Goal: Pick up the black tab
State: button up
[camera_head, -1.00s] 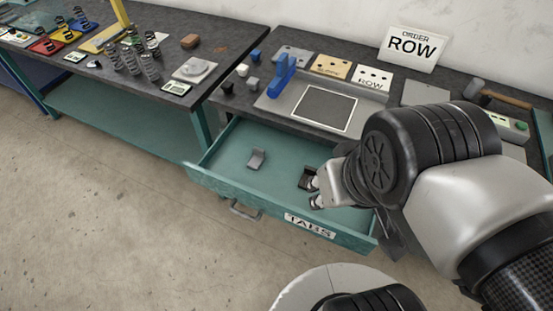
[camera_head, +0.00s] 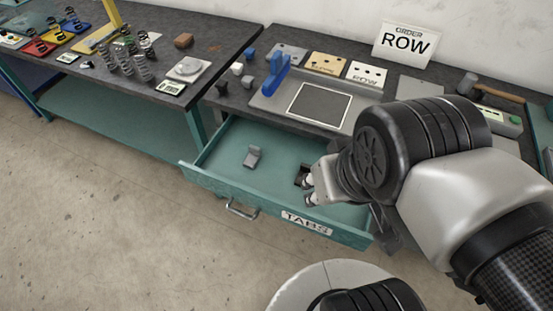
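The black tab (camera_head: 301,176) lies in the open teal drawer labelled TABS, right of its middle. My gripper (camera_head: 307,190) reaches down into the drawer from the right. I see nothing held between the fingers. A grey tab (camera_head: 253,157) lies in the drawer to the left, clear of my gripper.
The drawer's front wall (camera_head: 240,195) stands nearest, with its handle (camera_head: 240,210) outside. Behind, the bench holds a blue upright fixture (camera_head: 276,75), a framed dark panel (camera_head: 319,105), hole plates, an ORDER ROW sign (camera_head: 406,43) and a mallet (camera_head: 468,84). The drawer's left part has free room.

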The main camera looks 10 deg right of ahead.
aim_at(305, 168)
jog(key=z, duration=1.95)
jog(key=u, duration=1.65)
jog(key=i+j+z, duration=0.25)
jog(key=j, duration=0.35)
jog(key=i+j+z, duration=0.1)
jog(key=i+j, duration=0.15)
jog(key=j, duration=0.1)
